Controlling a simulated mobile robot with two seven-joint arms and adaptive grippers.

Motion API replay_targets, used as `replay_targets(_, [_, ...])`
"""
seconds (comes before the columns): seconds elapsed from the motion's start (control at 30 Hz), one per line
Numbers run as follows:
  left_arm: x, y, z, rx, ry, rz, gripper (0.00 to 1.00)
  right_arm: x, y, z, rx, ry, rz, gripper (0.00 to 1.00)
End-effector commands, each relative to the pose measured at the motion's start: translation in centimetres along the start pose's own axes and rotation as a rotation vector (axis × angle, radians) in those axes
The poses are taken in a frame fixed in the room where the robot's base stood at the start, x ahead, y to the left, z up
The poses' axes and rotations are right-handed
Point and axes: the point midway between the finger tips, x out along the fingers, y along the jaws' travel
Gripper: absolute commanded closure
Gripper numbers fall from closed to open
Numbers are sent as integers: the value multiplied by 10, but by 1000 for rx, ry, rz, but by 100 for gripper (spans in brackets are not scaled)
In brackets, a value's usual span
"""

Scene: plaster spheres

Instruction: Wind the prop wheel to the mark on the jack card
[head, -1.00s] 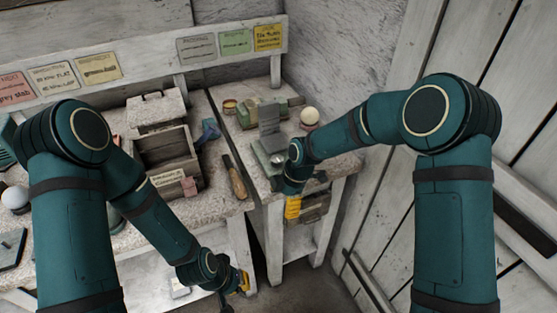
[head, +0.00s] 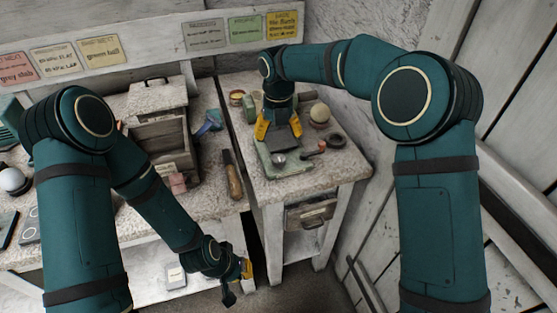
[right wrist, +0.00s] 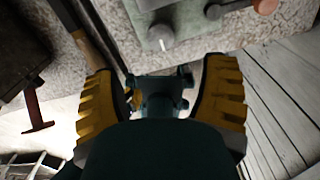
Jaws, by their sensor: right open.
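In the right wrist view, the plate (right wrist: 184,40) is beyond the empty fingers. My left gripper (head: 243,270) is low, near the floor; its jaws are unclear. Which card is the jack card is unclear.
A dark ring (head: 336,141) and a pale ball (head: 320,113) lie right of the plate. A wooden-handled tool (head: 232,176) lies on the left bench's edge. A wooden box (head: 160,143) stands left. Several cards, including a yellow one (head: 281,27), hang behind.

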Motion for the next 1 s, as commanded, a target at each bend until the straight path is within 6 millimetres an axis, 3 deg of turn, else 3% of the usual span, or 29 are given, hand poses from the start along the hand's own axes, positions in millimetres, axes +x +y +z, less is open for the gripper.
replay_targets(0.03, [5,-2,0,0,2,0,100,14,0,-1,0,3,-1,27])
replay_targets(0.2, [13,-5,-1,1,6,0,100,48,0,-1,1,3,-1,27])
replay_targets(0.43, [21,-8,-2,1,11,-1,100,84,0,-1,1,2,0,27])
replay_targets(0.63, [24,-9,-3,2,13,-1,100,98,0,0,2,0,1,27])
replay_targets(0.97, [24,-9,-3,2,13,-1,100,99,0,0,3,0,1,26])
replay_targets(1.0, [24,-9,-3,2,13,-1,100,99,0,0,3,0,1,40])
